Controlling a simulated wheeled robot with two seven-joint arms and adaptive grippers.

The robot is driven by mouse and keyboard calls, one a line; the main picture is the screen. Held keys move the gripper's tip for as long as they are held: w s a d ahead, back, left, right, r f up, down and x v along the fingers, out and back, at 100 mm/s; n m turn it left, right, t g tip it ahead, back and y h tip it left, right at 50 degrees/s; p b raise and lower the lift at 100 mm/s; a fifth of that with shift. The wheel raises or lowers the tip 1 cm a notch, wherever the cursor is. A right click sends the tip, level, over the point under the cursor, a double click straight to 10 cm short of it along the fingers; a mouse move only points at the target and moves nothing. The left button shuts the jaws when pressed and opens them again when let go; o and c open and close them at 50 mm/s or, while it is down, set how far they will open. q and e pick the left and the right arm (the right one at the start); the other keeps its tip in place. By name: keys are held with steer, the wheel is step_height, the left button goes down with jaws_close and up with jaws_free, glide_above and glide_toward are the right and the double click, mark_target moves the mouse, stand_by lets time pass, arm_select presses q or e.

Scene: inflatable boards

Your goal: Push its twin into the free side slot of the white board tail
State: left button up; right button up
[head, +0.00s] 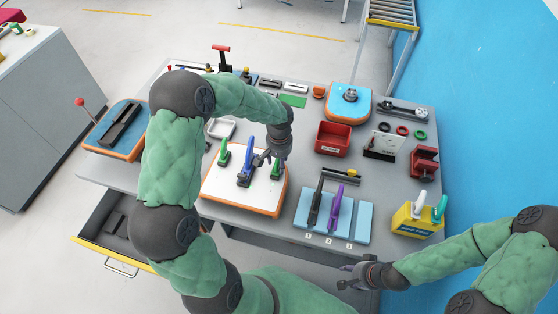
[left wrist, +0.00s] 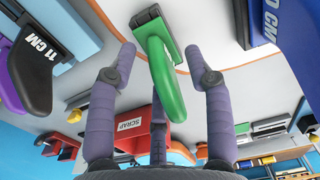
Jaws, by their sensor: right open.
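The white board tail (head: 222,190) with an orange edge lies at the front middle of the table. A green fin (head: 223,153) stands at its left side and a tall blue fin (head: 246,165) stands in its middle. The twin green fin (head: 276,169) stands upright at its right side; I cannot tell how deep its base sits. My left gripper (head: 270,156) is above this fin. In the left wrist view, the green fin (left wrist: 165,75) lies between the spread fingers, with gaps on both sides. My right gripper (head: 358,277) is open and empty beyond the table's front edge.
A light blue pad (head: 361,222) holds a black fin (head: 316,204) and a purple fin (head: 336,206). A red scrap bin (head: 333,137) stands behind. A yellow box (head: 415,222) with fins is at the right. An open drawer (head: 120,235) juts out at front left.

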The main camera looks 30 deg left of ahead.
arm_select(q)
step_height(320, 180, up, 12)
stand_by(0.7)
steer(key=shift+f, duration=0.1)
stand_by(0.4)
